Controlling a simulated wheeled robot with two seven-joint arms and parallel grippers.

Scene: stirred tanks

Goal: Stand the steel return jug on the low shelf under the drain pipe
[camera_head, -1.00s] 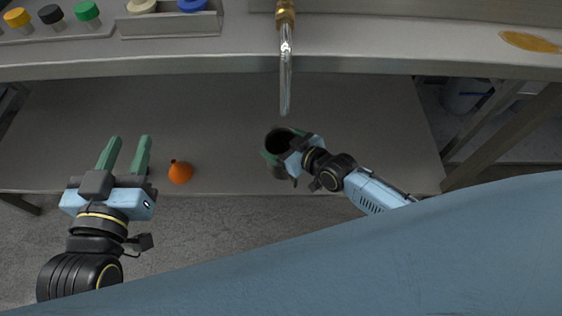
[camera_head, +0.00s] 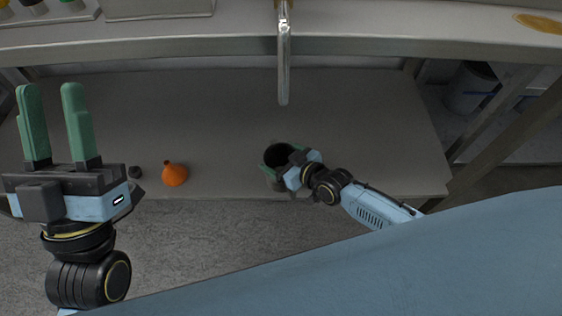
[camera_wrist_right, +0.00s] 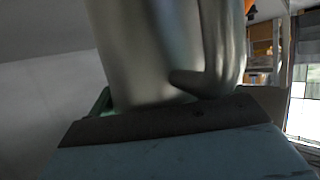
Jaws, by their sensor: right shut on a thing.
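The steel return jug (camera_head: 278,154) shows in the head view as a round vessel with a dark open mouth. My right gripper (camera_head: 276,170) is shut on it from the front right. In the right wrist view the jug's grey metal wall (camera_wrist_right: 150,50) fills the upper middle, with its handle at the right. The jug is over the front part of the low shelf (camera_head: 350,110); I cannot tell whether its base touches it. The drain pipe (camera_head: 283,60) hangs from the upper bench, farther back than the jug. My left gripper (camera_head: 55,125) is open and empty at the left.
The upper bench (camera_head: 400,38) overhangs the back. The shelf's middle is clear.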

